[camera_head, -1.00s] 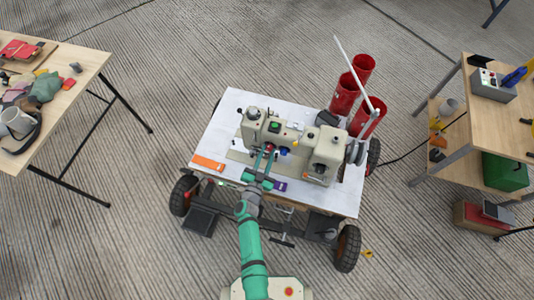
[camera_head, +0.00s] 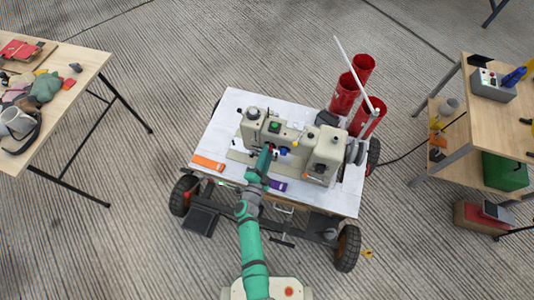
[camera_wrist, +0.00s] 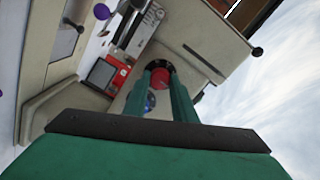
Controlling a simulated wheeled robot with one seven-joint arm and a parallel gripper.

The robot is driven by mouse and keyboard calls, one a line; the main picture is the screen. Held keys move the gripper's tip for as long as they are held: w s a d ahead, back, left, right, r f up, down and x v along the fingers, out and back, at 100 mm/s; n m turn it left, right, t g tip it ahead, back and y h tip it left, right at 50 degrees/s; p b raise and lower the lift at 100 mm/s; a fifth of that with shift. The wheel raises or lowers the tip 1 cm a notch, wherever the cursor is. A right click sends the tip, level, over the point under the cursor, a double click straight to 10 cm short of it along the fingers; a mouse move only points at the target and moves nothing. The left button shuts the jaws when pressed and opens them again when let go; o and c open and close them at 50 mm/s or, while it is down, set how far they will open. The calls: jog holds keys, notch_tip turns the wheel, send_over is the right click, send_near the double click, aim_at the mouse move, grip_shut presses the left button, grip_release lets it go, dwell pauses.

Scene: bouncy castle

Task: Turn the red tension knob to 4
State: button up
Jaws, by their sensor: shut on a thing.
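The sewing machine (camera_head: 318,160) is a beige body standing on a white-topped cart. My gripper (camera_head: 266,150) reaches its front face from the near side. In the wrist view my gripper (camera_wrist: 162,72) has its two green fingers on either side of the red tension knob (camera_wrist: 160,80) and is shut on it. A dark ring surrounds the knob. The fingers hide the knob's sides, and no numbers can be read, so its setting cannot be told. A blue knob (camera_wrist: 150,102) shows between the fingers.
Red cylinders (camera_head: 345,93) stand at the cart's back right. An orange strip (camera_head: 208,162) and a purple piece (camera_head: 278,186) lie on the cart's front. A cluttered table (camera_head: 75,75) is at left, a workbench (camera_head: 505,115) at right. A red-framed panel (camera_wrist: 104,74) is beside the knob.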

jog(key=shift+s+m, duration=0.1)
jog(key=shift+m, duration=3.8)
jog(key=shift+f, duration=0.1)
jog(key=o, duration=1)
jog(key=shift+o, duration=0.2)
jog(key=v, duration=1)
jog(key=shift+s, duration=0.4)
jog(key=shift+a, duration=0.1)
